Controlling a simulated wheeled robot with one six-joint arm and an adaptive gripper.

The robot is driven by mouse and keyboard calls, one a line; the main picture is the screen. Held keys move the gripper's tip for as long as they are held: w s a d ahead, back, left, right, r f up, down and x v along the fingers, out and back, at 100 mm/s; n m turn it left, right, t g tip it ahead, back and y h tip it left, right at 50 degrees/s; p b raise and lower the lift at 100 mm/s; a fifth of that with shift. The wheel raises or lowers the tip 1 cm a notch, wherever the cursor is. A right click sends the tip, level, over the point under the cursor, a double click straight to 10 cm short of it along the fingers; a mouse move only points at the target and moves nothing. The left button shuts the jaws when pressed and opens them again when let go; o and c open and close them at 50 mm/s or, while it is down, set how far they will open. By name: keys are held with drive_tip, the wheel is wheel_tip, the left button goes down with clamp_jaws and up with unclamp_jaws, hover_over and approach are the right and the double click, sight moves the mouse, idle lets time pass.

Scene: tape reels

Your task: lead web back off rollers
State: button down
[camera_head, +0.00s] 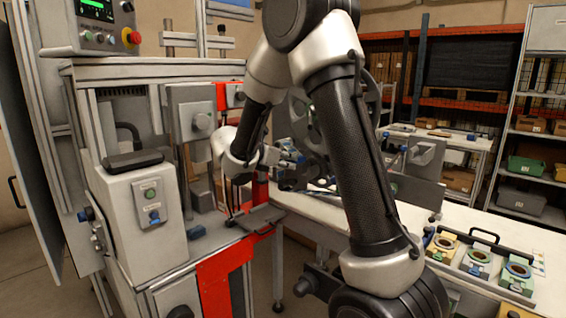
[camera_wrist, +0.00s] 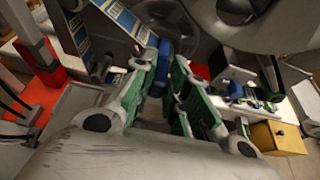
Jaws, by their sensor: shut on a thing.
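The web (camera_wrist: 122,17), a strip with blue and white print, runs from the top of the wrist view down to my gripper (camera_wrist: 165,72). Another length of the web (camera_wrist: 77,36) shows left of it, close to a grey roller (camera_wrist: 100,68). The green-padded fingers are shut on the web at a blue piece (camera_wrist: 163,58); the exact contact is partly hidden. In the head view my gripper (camera_head: 298,162) is small and partly behind my arm, beside the machine. The web's path over the rollers is mostly hidden there.
A large grey reel (camera_head: 292,112) stands behind my arm and shows at the top of the wrist view (camera_wrist: 240,12). The machine's red frame (camera_head: 222,262) is close on the left.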

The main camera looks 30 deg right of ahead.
drive_tip(key=shift+w+d+f, duration=0.1)
drive_tip(key=shift+w+d, duration=0.15)
drive_tip(key=shift+d, duration=0.5)
drive_tip(key=shift+w+d+f, duration=0.1)
drive_tip(key=shift+w+d, duration=0.1)
drive_tip(key=shift+d, duration=0.6)
drive_tip(key=shift+w+d+f, duration=0.1)
drive_tip(key=shift+w+d, duration=0.15)
drive_tip(key=shift+d, duration=0.5)
